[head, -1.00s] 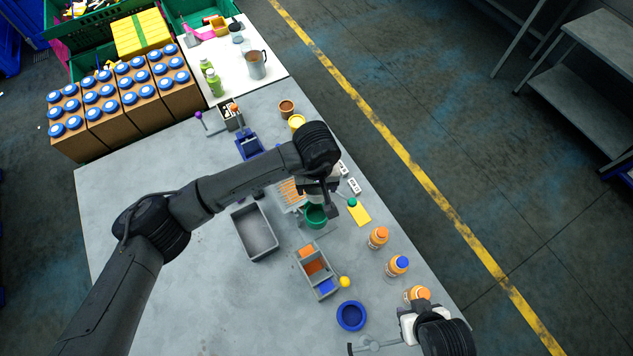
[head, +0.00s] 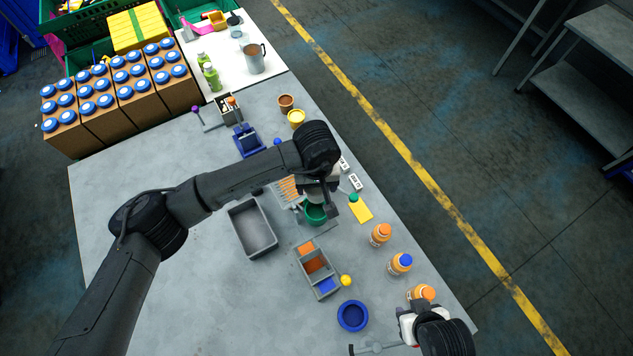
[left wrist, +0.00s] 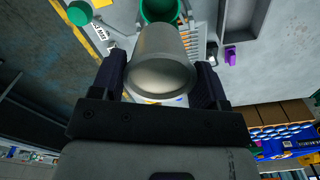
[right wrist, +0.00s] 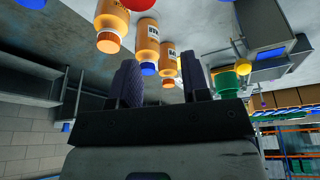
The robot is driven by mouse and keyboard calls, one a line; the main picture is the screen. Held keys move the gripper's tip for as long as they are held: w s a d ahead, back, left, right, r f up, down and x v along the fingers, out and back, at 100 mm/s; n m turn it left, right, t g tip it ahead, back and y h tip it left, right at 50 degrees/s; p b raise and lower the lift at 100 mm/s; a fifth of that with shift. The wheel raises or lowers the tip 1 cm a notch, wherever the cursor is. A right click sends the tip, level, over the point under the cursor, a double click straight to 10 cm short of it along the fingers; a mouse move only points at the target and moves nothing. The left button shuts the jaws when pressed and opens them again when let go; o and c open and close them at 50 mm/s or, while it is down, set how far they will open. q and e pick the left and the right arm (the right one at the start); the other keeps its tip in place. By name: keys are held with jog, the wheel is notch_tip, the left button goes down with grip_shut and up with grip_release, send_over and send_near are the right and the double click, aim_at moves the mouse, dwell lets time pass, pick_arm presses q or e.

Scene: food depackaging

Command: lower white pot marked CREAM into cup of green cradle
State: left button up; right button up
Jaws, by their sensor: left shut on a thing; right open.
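My left gripper (left wrist: 166,88) is shut on the white pot (left wrist: 160,65), one finger on each side. The pot is mostly hidden by the gripper in the head view (head: 315,197). The green cradle's cup (head: 316,216) is directly at the pot's lower end; it also shows in the left wrist view (left wrist: 158,10), behind the pot's far end. I cannot tell whether the pot's end is inside the cup or just above it. The CREAM marking is not readable. My right gripper (right wrist: 163,80) is open and empty at the table's front right.
A grey tray (head: 235,219) lies left of the cradle. A divided grey bin (head: 302,265) and a blue ring-shaped dish (head: 352,316) stand nearer. Orange bottles (head: 380,235) line the right edge. A yellow card (head: 361,211) lies right of the cup.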

pick_arm(q)
jog(key=shift+f+b, duration=0.95)
jog(key=shift+f, duration=0.15)
notch_tip(320, 180, down, 8)
jog(key=b, duration=0.8)
jog(key=shift+f+b, duration=0.2)
jog(key=shift+b, duration=0.2)
jog(key=shift+f, duration=0.1)
dwell(0.4)
jog(key=o, duration=1.1)
jog(key=shift+c, duration=0.2)
